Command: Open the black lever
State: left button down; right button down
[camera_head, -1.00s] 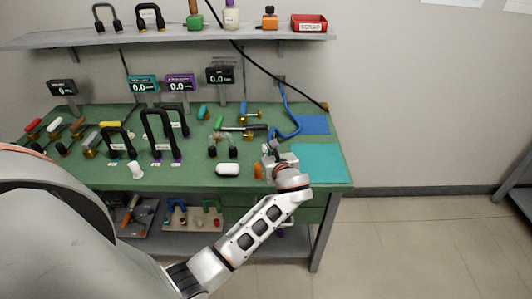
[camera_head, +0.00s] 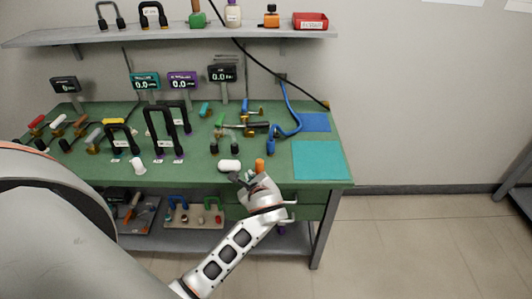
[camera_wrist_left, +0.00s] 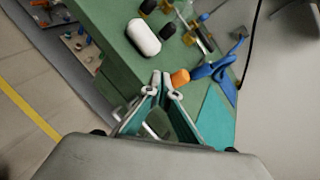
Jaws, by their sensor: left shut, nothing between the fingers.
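A dark bar (camera_head: 258,126) with brass fittings lies near the back middle of the green bench (camera_head: 200,177) in the head view; it may be the black lever, but its state is too small to tell. My left gripper (camera_head: 240,179) is shut and empty at the bench's front edge, apart from this bar and nearer the front. In the left wrist view its fingertips (camera_wrist_left: 162,78) meet beside an orange cylinder (camera_wrist_left: 180,77). My right gripper is not in view.
A white capsule-shaped piece (camera_head: 229,165) lies by the front edge, near my gripper. Black arches (camera_head: 159,132) stand to its left. A blue hose (camera_head: 288,128) and a teal mat (camera_head: 318,160) are to the right. Small displays (camera_head: 183,81) stand behind.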

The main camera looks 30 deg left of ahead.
pick_arm(q)
jog(key=s+d+f+n+g+h, duration=0.1)
jog(key=s+f+n+h, duration=0.1)
jog(key=s+n, duration=0.55)
jog(key=s+d+f+n+h, duration=0.15)
jog(key=s+n, duration=0.25)
jog(key=s, duration=0.7)
jog(key=s+d+f+n+t+h, duration=0.2)
jog(key=d+f+n+h, duration=0.3)
jog(key=d+f, duration=0.7)
notch_tip(320, 180, down, 2)
jog(key=shift+s+d+f+t+h, duration=0.1)
jog(key=shift+s+d+t+h, duration=0.35)
jog(key=shift+h, duration=0.7)
jog(key=shift+s+a, duration=0.15)
